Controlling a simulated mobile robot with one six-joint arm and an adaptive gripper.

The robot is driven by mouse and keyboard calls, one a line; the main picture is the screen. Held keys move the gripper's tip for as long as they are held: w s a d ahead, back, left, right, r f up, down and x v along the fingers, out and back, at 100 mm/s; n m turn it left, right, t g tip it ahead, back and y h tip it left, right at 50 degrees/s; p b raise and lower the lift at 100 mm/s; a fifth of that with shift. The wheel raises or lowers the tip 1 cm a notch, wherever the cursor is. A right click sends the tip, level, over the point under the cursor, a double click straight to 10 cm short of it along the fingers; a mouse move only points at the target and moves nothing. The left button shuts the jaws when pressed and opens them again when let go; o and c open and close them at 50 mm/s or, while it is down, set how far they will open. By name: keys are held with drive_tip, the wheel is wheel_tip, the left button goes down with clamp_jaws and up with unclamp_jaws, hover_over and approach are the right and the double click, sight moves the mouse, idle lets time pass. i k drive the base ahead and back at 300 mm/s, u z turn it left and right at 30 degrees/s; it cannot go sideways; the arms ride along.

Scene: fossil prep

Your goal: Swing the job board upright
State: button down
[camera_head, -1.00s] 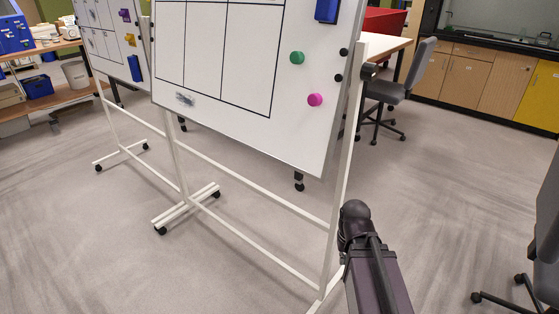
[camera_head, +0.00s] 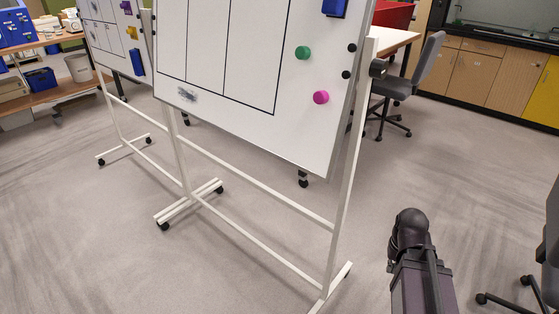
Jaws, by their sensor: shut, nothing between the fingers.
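The near whiteboard (camera_head: 235,60), which I take for the job board, hangs in a white wheeled frame (camera_head: 345,190). It has black ruled columns, a dark smudge at lower left, and a blue holder, green magnet and pink magnet at right. Its top is cut off. Its lower right corner stands apart from the right post, so it looks tilted in its frame; the exact angle is hard to judge. A dark pivot knob sits on that post. My dark arm shows at lower right, clear of the frame. My gripper is not in view.
A second, similar whiteboard (camera_head: 112,38) on wheels stands behind at left. A grey office chair (camera_head: 405,85) stands beyond the right post, and another chair (camera_head: 545,250) is at the right edge. Open floor lies right of the frame.

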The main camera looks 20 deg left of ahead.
sight(232, 68)
drive_tip(key=z, duration=0.1)
drive_tip(key=k, duration=1.2)
drive_tip(key=u, duration=0.5)
drive_tip(key=i, duration=1)
